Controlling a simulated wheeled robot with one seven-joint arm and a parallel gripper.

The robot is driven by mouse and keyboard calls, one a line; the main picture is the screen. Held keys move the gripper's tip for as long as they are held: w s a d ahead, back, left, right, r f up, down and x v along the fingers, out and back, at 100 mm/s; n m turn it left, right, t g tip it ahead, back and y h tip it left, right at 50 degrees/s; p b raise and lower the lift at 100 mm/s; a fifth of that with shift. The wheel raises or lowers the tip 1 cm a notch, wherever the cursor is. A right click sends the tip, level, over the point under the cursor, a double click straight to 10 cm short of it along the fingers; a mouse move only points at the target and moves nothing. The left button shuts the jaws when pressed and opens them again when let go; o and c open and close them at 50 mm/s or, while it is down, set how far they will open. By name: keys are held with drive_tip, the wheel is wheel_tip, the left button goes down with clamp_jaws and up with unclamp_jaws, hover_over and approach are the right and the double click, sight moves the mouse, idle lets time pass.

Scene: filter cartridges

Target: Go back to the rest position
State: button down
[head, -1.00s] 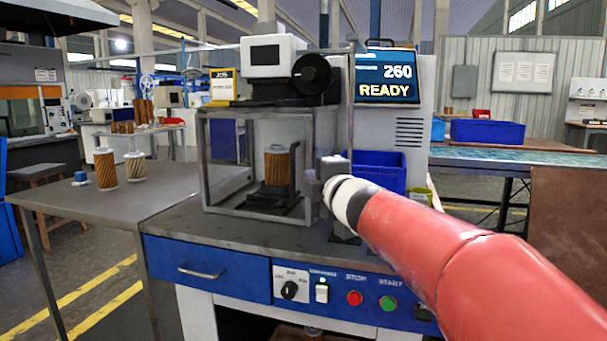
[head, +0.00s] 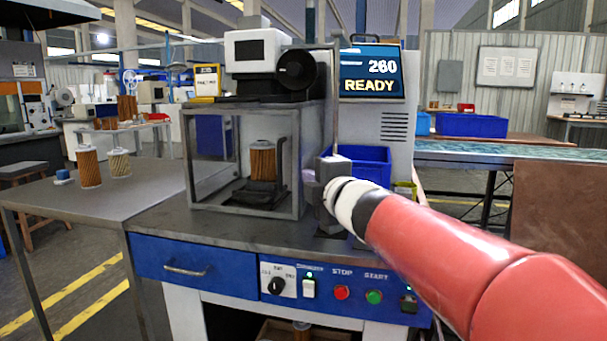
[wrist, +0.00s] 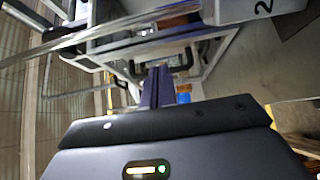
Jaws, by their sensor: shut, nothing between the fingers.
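My gripper (head: 311,195) is at the right side of the framed test cabinet (head: 189,160), at the end of my red and white arm. Its fingers are hard to make out in the head view. In the wrist view the two dark fingers (wrist: 157,88) are together with nothing between them. A brown pleated filter cartridge (head: 263,162) stands upright inside the cabinet, apart from my gripper. The screen (head: 371,73) reads 260 READY.
A side table (head: 75,197) at left holds a brown cartridge (head: 89,168) and a paler one (head: 119,163). A blue bin (head: 362,163) stands behind my gripper. The blue bench front has a drawer (head: 190,262) and buttons. A conveyor (head: 470,153) runs at right.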

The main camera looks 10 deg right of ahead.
drive_tip(key=s+d+f+m+g+h, duration=0.3)
drive_tip(key=s+f+m, duration=0.3)
drive_tip(key=s+m, duration=0.1)
drive_tip(key=s+d+f+m+g+h, duration=0.2)
drive_tip(key=s+d+f+m+h, duration=0.1)
drive_tip(key=s+f+m, duration=0.35)
drive_tip(key=s+a+f+m+g+y, duration=0.1)
drive_tip(key=s+a+f+m+g, duration=0.1)
drive_tip(key=s+f, duration=0.5)
drive_tip(key=s+a+f+m+g+y, duration=0.1)
drive_tip(key=s+a+f+m+g, duration=0.2)
drive_tip(key=s+f+m+g, duration=0.2)
drive_tip(key=s+f, duration=0.1)
drive_tip(key=s, duration=0.2)
drive_tip(key=shift+s+a+f, duration=0.3)
drive_tip(key=shift+s+f, duration=0.05)
drive_tip(key=shift+s, duration=0.05)
